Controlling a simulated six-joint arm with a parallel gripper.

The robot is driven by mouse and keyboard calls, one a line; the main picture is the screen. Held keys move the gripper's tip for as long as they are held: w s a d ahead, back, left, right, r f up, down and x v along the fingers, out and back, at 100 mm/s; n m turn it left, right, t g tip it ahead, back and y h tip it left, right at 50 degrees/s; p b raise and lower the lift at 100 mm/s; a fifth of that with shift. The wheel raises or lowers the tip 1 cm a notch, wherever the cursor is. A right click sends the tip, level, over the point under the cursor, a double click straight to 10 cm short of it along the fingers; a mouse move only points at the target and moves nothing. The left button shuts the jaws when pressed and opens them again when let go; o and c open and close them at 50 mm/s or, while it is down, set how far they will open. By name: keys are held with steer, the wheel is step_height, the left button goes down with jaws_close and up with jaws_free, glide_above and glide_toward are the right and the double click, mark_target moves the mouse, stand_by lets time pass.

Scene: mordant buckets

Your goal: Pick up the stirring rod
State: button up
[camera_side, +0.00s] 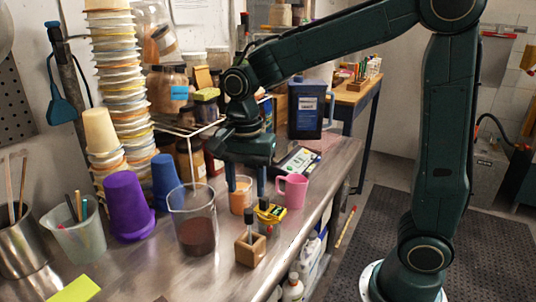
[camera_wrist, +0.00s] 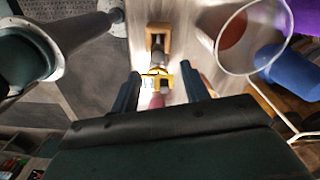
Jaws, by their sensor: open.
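A wooden block (camera_side: 250,249) stands near the bench's front edge with a short dark-topped rod (camera_side: 249,219) upright in it. I take this for the stirring rod, but cannot be sure. In the wrist view the block (camera_wrist: 158,33) is ahead of the fingers, with the rod (camera_wrist: 155,58) foreshortened. A yellow device (camera_side: 271,213) is just behind the block. My gripper (camera_side: 247,192) is open, pointing down, above and behind the block, beside an orange cup and a pink mug (camera_side: 292,191). In the wrist view nothing is gripped between the fingers (camera_wrist: 160,70).
A glass beaker (camera_side: 193,232) with dark liquid stands left of the block. Purple (camera_side: 128,205) and blue (camera_side: 166,182) upturned cups stand behind it. A steel pot (camera_side: 20,243) and a pale cup (camera_side: 75,236) hold sticks at the left. The bench front is mostly clear.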

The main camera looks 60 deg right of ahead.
mark_target(249, 210)
steer(key=shift+f, duration=1.25)
steer(key=shift+s+f, duration=0.2)
steer(key=shift+f, duration=2.4)
jaws_close()
